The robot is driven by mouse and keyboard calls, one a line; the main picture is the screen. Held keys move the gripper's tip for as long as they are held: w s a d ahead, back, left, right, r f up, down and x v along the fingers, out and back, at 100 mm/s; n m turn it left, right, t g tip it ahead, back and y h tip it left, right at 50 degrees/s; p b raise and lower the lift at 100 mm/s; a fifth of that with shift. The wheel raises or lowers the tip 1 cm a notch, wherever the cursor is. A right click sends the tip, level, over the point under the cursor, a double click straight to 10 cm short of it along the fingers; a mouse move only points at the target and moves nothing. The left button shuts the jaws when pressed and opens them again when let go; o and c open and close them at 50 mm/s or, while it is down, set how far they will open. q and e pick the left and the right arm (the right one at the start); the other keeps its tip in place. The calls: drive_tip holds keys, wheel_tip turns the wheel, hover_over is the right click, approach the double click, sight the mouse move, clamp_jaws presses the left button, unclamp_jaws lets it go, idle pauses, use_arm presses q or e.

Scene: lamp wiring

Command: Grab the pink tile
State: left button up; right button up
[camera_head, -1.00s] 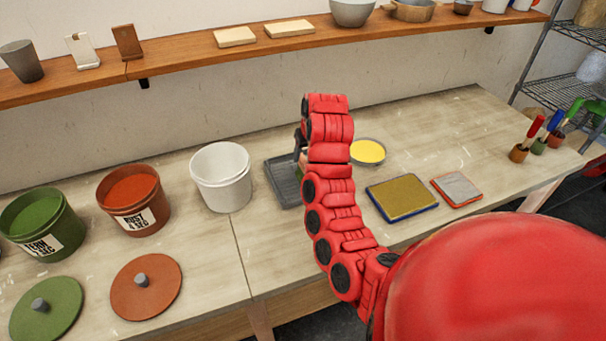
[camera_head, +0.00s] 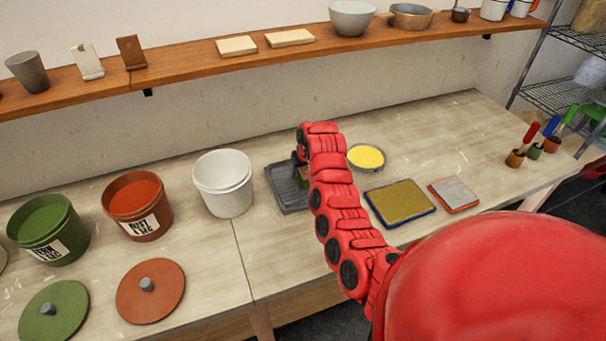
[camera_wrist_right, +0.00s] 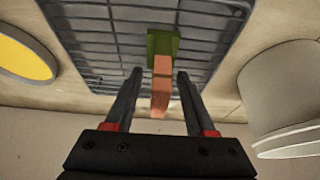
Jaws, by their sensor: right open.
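The pink tile (camera_wrist_right: 161,88), a salmon-pink block, shows in the right wrist view against a green piece (camera_wrist_right: 163,44) at the grey ribbed tray (camera_wrist_right: 95,45). My right gripper (camera_wrist_right: 159,72) is open, with one finger on each side of the pink tile and visible gaps to it. I cannot tell how deep the tile sits between the fingers. In the head view the right gripper (camera_head: 299,158) is over the tray (camera_head: 285,198), and my red arm hides most of this spot. My left gripper is not in view.
A white bucket (camera_head: 223,190) stands left of the tray. A yellow-filled round dish (camera_head: 366,157), a yellow-topped pad (camera_head: 400,202) and a grey-topped pad (camera_head: 454,194) lie to the right. A wooden shelf (camera_head: 190,75) runs along the wall above.

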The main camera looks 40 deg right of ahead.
clamp_jaws()
idle(0.5)
